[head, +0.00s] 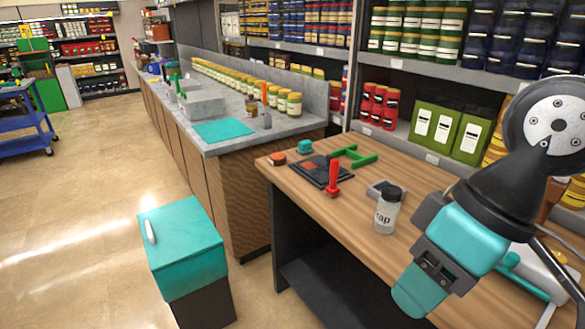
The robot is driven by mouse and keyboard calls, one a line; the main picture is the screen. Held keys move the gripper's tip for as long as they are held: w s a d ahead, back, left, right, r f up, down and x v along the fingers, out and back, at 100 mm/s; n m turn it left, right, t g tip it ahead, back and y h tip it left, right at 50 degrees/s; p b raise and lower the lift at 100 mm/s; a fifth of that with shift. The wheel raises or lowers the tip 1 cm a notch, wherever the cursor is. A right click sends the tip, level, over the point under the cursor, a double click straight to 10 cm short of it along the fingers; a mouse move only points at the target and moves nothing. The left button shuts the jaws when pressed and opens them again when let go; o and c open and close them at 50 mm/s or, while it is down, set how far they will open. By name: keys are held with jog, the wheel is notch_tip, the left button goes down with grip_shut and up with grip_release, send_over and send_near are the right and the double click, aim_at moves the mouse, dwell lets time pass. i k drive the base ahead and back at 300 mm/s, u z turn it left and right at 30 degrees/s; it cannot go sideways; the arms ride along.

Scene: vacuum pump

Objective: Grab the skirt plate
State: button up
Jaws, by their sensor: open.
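A flat dark square plate (311,171) lies on the wooden workbench (345,229); it may be the skirt plate, but I cannot be sure. A red upright-handled piece (332,179) stands at its front right edge, and a green frame (353,157) lies just behind it. My teal and dark grey gripper (425,285) hangs at the lower right, over the bench's front part. It points down and left, well apart from the dark plate. It is open, with nothing seen in it; the gap between its fingers is mostly hidden.
An orange-red puck (277,159) and a teal piece (304,147) lie at the far left. A teal bin (182,245) stands on the floor.

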aim_at(317, 168)
jog(key=u, duration=0.75)
jog(key=i, duration=2.1)
jog(key=z, duration=0.5)
